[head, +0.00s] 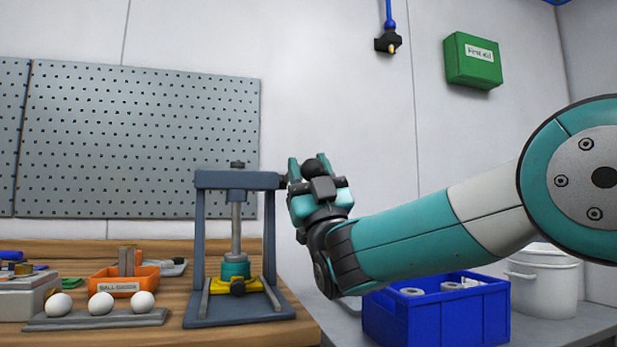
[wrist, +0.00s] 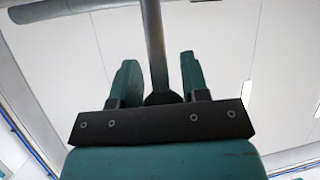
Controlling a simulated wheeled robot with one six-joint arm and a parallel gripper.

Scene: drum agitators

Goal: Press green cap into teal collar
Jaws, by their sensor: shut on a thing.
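A dark blue-grey press (head: 203,235) stands on the wooden bench in the head view. Its grey vertical ram (head: 236,228) reaches down onto a teal collar (head: 236,271) in a yellow holder (head: 238,287) on the press base. I cannot make out the green cap separately from the collar at the foot of the ram. My gripper (head: 309,167) is at the upper right of the press, shut on the dark ball knob of the lever. In the wrist view the lever rod (wrist: 155,45) runs up from the knob (wrist: 162,98) between my two teal fingers.
Left of the press are an orange bin (head: 125,281) and a rack (head: 95,320) with three white balls. A blue crate (head: 437,321) and a white bucket (head: 541,280) stand on the right, below my arm. A pegboard (head: 140,140) hangs behind.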

